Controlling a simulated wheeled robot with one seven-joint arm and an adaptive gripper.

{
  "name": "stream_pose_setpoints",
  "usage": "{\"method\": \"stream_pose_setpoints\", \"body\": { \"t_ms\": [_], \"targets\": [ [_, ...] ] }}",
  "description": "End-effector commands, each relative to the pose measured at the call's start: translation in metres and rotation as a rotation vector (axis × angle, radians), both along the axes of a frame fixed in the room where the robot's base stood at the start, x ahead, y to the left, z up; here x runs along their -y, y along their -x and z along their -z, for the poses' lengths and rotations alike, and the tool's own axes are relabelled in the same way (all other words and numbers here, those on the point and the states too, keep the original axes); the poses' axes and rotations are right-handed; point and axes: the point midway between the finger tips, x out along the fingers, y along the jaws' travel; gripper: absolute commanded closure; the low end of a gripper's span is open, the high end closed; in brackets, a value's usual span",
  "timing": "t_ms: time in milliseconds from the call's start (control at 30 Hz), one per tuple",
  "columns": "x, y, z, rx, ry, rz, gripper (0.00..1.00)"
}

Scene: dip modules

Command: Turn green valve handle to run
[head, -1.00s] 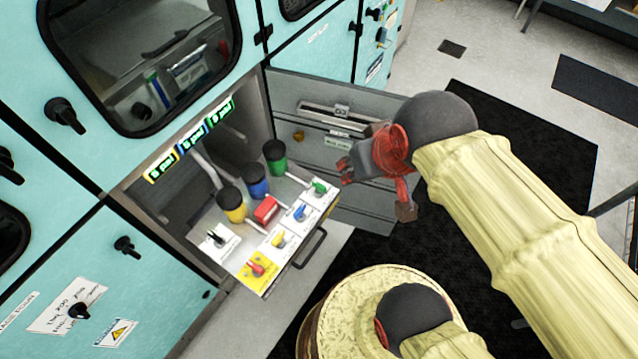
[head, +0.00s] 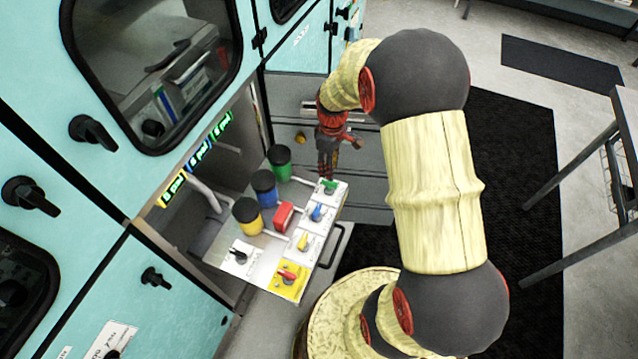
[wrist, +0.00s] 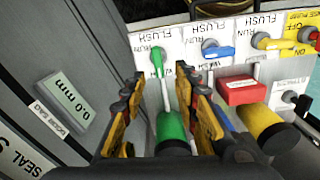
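The green valve handle (head: 329,186) is at the far end of the row of valves on the pulled-out white panel. In the wrist view the green handle (wrist: 157,62) stands ahead of the fingertips, roughly in line with the gap between them. My gripper (wrist: 156,85) is open, pointing at the panel, with one finger on each side of that line; no contact is clear. In the head view my gripper (head: 328,168) is just above the green handle. Labels reading FLUSH, RUN and WASH surround the valves; which one the green handle points at is unclear.
A grey cabinet door (wrist: 45,60) stands close beside the gripper.

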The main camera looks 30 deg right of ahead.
Motion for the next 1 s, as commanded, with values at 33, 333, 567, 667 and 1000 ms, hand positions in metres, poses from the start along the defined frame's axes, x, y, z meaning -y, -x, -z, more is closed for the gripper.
{"method": "stream_pose_setpoints", "body": {
  "t_ms": [33,333,567,667,1000],
  "targets": [
    [0.001,-0.001,0.000,0.005,0.002,-0.039,0.70],
    [0.000,-0.002,0.008,0.009,0.003,-0.127,0.70],
    [0.000,-0.001,0.039,0.008,0.001,-0.125,0.70],
    [0.000,-0.001,0.055,0.008,0.001,-0.124,0.70],
    [0.000,-0.002,0.078,0.009,0.003,-0.124,0.70]
  ]
}}
